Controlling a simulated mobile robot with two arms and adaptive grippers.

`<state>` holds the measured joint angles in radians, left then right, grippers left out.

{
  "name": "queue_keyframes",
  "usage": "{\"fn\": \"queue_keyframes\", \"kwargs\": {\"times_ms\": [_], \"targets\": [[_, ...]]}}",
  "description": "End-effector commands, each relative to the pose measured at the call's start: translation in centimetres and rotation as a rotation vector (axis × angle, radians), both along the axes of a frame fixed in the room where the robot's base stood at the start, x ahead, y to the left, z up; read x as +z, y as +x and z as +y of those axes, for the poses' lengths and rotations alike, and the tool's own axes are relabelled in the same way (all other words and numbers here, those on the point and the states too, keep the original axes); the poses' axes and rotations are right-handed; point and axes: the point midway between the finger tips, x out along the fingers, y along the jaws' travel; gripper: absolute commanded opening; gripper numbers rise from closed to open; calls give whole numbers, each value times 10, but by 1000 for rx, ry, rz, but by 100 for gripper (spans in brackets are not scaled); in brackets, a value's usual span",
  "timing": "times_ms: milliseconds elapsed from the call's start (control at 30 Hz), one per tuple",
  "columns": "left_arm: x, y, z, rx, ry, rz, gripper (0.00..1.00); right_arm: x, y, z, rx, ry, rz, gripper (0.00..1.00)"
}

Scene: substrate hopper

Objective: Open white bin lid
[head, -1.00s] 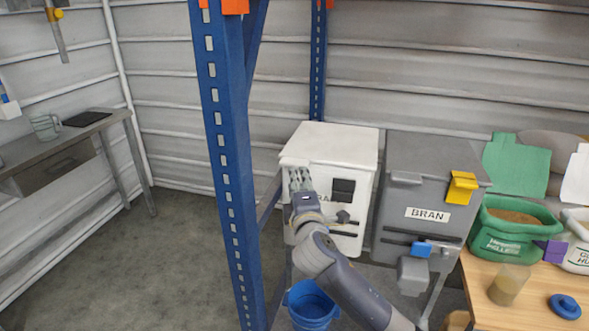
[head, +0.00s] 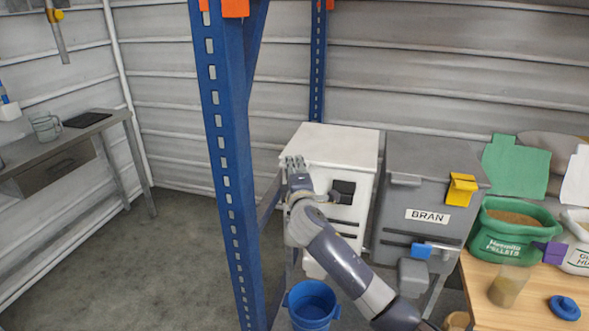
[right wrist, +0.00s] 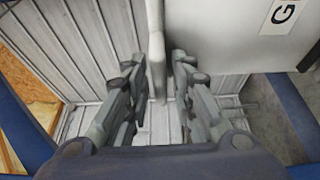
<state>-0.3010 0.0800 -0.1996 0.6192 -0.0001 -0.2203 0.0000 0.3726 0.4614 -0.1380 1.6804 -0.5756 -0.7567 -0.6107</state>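The white bin (head: 355,148) stands against the back wall, and its lid lies closed on top. My right gripper (head: 295,163) is at the front left edge of the lid, with my arm covering part of the bin's front. In the right wrist view my right gripper (right wrist: 158,85) has its fingers apart. My left gripper is not in view.
A grey bin (head: 430,160) labelled BRAN stands right beside the white one. A blue rack post (head: 228,150) rises left of my arm. A blue bucket (head: 310,302) is on the floor below. A wooden table (head: 530,310) with a green pellet sack (head: 510,245) is at right.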

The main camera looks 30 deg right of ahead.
Motion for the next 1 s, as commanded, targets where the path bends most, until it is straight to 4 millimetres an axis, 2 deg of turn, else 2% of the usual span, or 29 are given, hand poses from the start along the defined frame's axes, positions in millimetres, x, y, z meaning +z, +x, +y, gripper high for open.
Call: {"fn": "queue_keyframes", "kwargs": {"times_ms": [33, 67, 300, 467, 667, 1000], "targets": [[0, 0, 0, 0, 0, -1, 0, 0, 0, 0, 0, 0, 0, 4], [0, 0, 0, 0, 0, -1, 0, 0, 0, 0, 0, 0, 0, 0], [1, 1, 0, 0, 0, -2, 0, 0, 0, 0, 0, 1, 2, 0], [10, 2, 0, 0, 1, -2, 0, 8, 0, 0, 0, 10, 8, 0], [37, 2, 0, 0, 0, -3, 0, 30, 1, -1, 0, 46, 37, 0], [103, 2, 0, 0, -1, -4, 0, 82, 8, -5, 1, 105, 89, 0]]}}
